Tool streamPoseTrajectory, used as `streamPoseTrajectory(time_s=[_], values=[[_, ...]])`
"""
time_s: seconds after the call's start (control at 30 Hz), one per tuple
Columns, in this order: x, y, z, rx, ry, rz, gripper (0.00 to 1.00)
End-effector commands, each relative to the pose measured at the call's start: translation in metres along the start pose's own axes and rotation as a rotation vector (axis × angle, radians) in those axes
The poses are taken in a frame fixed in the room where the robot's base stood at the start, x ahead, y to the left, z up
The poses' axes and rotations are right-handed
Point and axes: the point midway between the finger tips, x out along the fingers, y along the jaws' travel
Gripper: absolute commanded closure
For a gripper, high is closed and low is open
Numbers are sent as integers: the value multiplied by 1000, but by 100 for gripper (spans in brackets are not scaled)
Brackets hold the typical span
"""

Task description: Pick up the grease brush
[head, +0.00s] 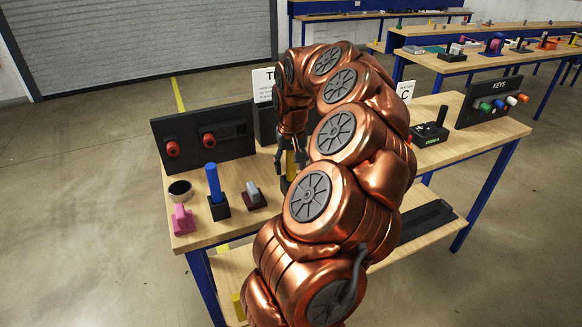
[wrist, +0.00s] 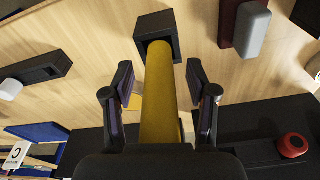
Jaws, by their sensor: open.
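A yellow cylindrical handle (wrist: 158,90), apparently the grease brush, stands in a square black holder (wrist: 155,25) in the wrist view. Any bristles are hidden. My gripper (wrist: 158,82) is open, with one finger on each side of the handle and a visible gap on both sides. In the head view the yellow handle (head: 291,165) shows only in part beside my gripper, and my copper arm hides its holder.
A blue handle (head: 213,182) in a black holder, a grey-topped dark red block (head: 253,196), a pink object (head: 182,219) and a round dark tin (head: 180,190) stand left on the workbench (head: 200,236). A black panel (head: 227,136) with red knobs stands behind.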

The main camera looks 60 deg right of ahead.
Motion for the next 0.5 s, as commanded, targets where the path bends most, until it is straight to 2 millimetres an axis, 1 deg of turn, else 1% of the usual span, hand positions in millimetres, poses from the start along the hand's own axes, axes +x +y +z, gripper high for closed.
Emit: streamPoseTrajectory(time_s=[0.2, 0.5], values=[[2, 0, 0, 0, 0, 0, 42], [2, 0, 0, 0, -1, 0, 74]])
